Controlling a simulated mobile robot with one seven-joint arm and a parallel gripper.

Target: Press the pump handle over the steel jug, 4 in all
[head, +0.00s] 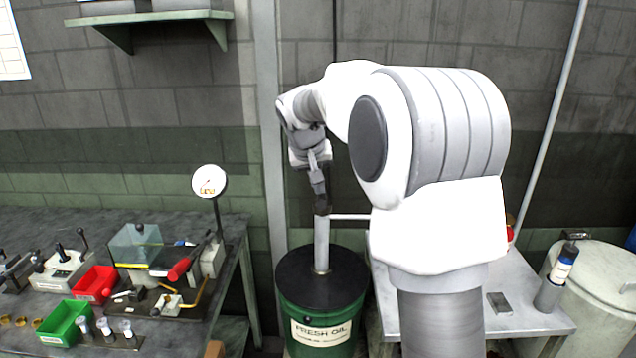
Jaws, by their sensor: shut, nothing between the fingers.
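The pump is a pale upright column (321,245) on the black lid of a green drum (320,307) labelled FRESH OIL. A thin white bar (349,217) runs right from near the column's top and passes behind my arm; I cannot tell whether it is the spout or part of the handle. My gripper (321,208) is shut and points down at the top of the column. It hides the pump's top, and I cannot tell whether it touches the handle. The steel jug does not show; my arm covers the area right of the drum.
A dark bench (225,222) on the left holds a dial gauge (209,181), a red bin (95,284), a green bin (63,322) and small tools. A light table (540,322) on the right carries a bottle in a grey holder (549,294). A pale lidded drum (605,270) stands far right.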

